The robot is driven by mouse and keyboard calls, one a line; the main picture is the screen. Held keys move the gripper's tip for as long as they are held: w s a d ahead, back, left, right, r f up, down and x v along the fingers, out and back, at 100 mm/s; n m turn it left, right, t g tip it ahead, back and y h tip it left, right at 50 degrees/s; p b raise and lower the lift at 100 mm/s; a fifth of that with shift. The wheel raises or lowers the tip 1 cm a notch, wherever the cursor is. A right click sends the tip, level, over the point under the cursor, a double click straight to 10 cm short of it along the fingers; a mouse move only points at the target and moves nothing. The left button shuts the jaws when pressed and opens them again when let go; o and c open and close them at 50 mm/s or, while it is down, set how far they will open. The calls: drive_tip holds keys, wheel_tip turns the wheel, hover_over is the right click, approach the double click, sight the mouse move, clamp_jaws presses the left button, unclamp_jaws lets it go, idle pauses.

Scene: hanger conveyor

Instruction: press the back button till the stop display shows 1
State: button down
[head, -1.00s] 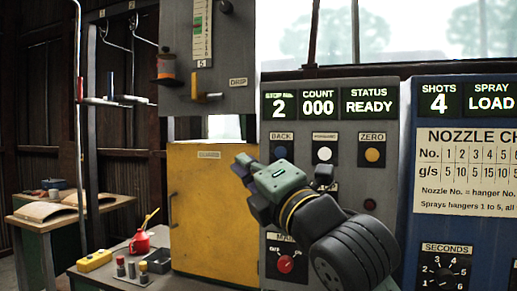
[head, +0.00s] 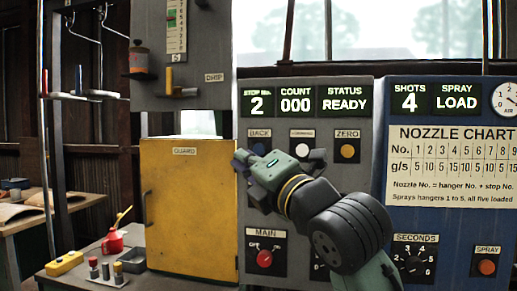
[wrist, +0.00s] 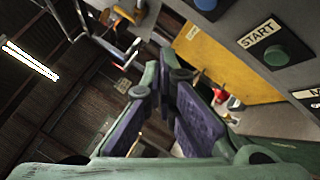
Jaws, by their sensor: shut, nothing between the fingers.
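The stop display (head: 258,103) on the grey panel reads 2. The blue back button (head: 259,148) sits under its BACK label, below that display. My gripper (head: 240,162) is in front of the panel's left edge, just left of and below the back button, pointing left. Its body lies close under the button in the picture; I cannot tell whether it touches. In the wrist view my gripper (wrist: 170,70) has its two purple-padded fingers together with nothing held.
The white forward button (head: 301,150) and orange zero button (head: 347,151) are right of the back button. A green start button (wrist: 275,54) shows in the wrist view. The yellow guard (head: 187,205) stands left of the panel. Displays read count 000 and status READY.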

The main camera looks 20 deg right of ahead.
sight(259, 149)
drive_tip(key=w+d+p, duration=0.1)
drive_tip(key=w+d, duration=0.2)
drive_tip(key=w, duration=0.2)
drive_tip(key=shift+w+d, duration=0.2)
drive_tip(key=shift+d, duration=0.1)
idle(1.3)
drive_tip(key=shift+w+d, duration=0.2)
drive_tip(key=shift+w, duration=0.1)
